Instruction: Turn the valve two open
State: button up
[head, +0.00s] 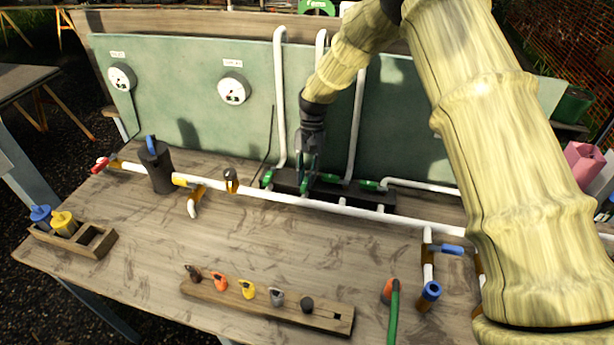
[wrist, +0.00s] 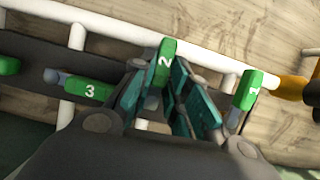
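My gripper (head: 307,172) reaches down to the dark valve block at the back of the workbench. In the wrist view, the green handle of valve two (wrist: 165,62), marked 2, lies between the teal finger pads of my gripper (wrist: 162,98). The fingers are spread to either side, with a gap visible beside the handle. Contact at its lower end is hard to make out. This handle points roughly across the long white pipe. Handle 3 (wrist: 88,91) lies roughly along that pipe. Handle 1 (wrist: 250,88) points across it, close to the right finger.
A long white pipe (head: 345,210) crosses the bench before the valves, with upright pipes (head: 280,100) behind. A wooden rack (head: 270,306) with colored pieces and a blue-handled valve (head: 447,250) stand in front. A dark cup (head: 160,172) stands left. The bench middle is clear.

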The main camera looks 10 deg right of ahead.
aim_at(307, 178)
jog(key=o, duration=0.4)
notch_tip(307, 178, up, 10)
jog(key=shift+r, duration=0.1)
dwell(0.5)
